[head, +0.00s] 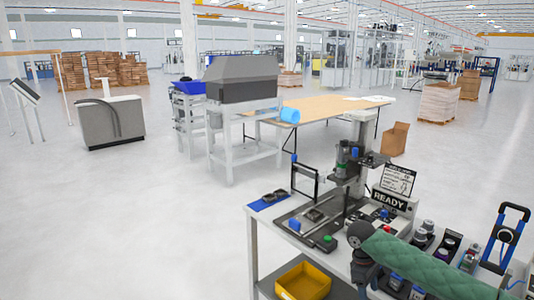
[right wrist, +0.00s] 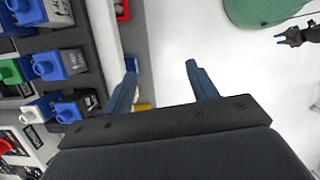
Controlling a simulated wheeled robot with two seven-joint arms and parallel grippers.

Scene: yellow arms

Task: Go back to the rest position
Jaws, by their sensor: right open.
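In the right wrist view my right gripper (right wrist: 160,80) is open, its two blue-grey fingers spread with nothing between them. It points down over the bench's edge, beside several blue boxes. In the head view my right arm, in a green quilted cover, comes in from the lower right and ends in a dark wrist at the bench front; the fingers cannot be made out there. My left arm does not show in the head view. A small dark claw-like part with a bluish tip is at the right edge of the right wrist view; it may be my left gripper, its state unclear.
The bench (head: 280,229) holds a press (head: 348,165), a READY sign (head: 389,200) and several devices. A yellow bin (head: 303,281) sits below. Blue boxes (right wrist: 60,64) lie close left of my right gripper. Behind stands a brown table (head: 325,102).

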